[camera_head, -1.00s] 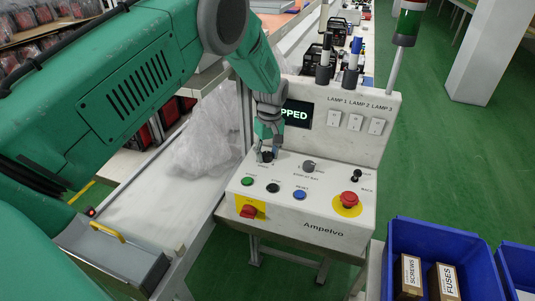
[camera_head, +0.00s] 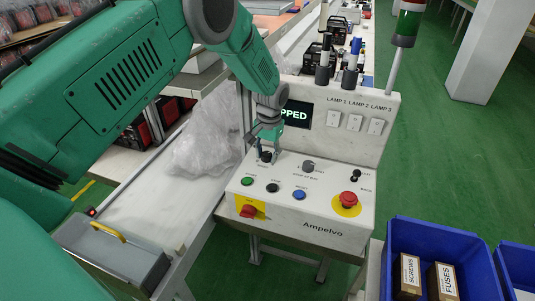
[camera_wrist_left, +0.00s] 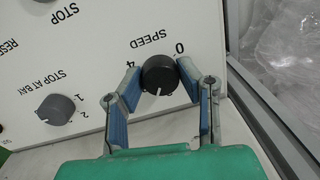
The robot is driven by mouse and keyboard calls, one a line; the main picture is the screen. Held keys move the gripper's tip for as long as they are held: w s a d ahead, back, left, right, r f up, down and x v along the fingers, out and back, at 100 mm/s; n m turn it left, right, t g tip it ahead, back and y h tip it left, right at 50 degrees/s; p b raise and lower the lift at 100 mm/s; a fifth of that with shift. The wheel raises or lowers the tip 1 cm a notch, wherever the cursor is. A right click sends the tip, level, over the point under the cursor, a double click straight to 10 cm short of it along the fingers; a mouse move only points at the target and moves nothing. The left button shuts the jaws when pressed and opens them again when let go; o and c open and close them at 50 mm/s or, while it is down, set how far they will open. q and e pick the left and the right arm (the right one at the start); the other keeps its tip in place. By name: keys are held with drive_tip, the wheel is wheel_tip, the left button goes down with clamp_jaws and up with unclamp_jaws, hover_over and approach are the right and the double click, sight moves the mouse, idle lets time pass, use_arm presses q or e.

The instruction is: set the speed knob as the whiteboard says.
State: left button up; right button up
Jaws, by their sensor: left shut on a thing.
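The speed knob (camera_wrist_left: 158,75) is a dark round knob with a white pointer line, on the white control panel (camera_wrist_left: 90,25). It lies between the blue-padded fingers of my left gripper (camera_wrist_left: 159,84), which is shut on it. Its pointer faces down in the left wrist view, towards the gripper. The marks 0 and 4 show beside it; the marks near the pointer are partly hidden. In the head view my left gripper (camera_head: 267,150) reaches down over the knob (camera_head: 265,157). No whiteboard is in view, and my right gripper is not in view.
The stop-at-bay knob (camera_head: 308,166) is beside the speed knob. Green, black and blue buttons (camera_head: 273,188), a red mushroom button (camera_head: 348,199) and a red switch (camera_head: 249,211) sit nearer. A partly covered display (camera_head: 297,114) shows "PPED". Blue bins (camera_head: 440,235) stand right.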

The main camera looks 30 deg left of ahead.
use_arm(q)
drive_tip(key=m, duration=0.5)
drive_tip(key=shift+w+a+r, duration=0.15)
drive_tip(key=shift+r, duration=0.05)
idle(0.4)
drive_tip(key=o, duration=1.1)
drive_tip(key=shift+o, duration=0.2)
